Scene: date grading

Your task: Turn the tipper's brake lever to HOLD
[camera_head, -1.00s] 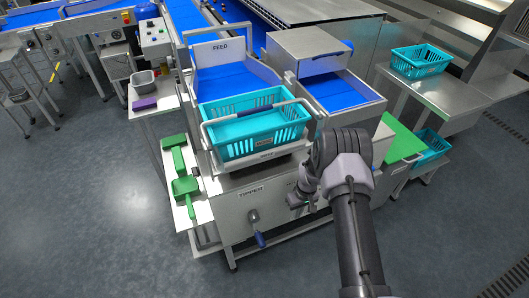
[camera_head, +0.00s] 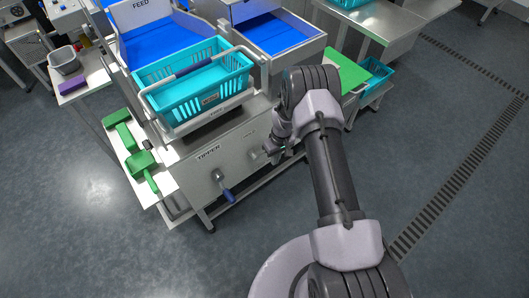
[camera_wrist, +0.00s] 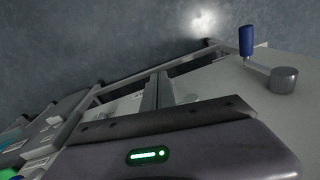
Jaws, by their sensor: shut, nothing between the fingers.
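The steel tipper (camera_head: 205,172) stands left of my arm, its front panel marked TIPPER. A crank-like lever with a blue grip (camera_head: 229,195) hangs from a metal hub on that panel. A blue grip on a grey hub also shows at the upper right of the wrist view (camera_wrist: 246,41). I cannot read a HOLD mark or tell for sure which part is the brake lever. My gripper (camera_head: 273,152) is shut and empty, close to the right part of the front panel, right of the blue-gripped lever and apart from it.
A teal crate (camera_head: 185,100) sits in the tipper's cradle under a bar. A side shelf (camera_head: 128,152) at left holds green scoops (camera_head: 143,168). A blue-lined tray (camera_head: 270,36) and a green board (camera_head: 347,69) stand behind my arm. The floor in front is clear.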

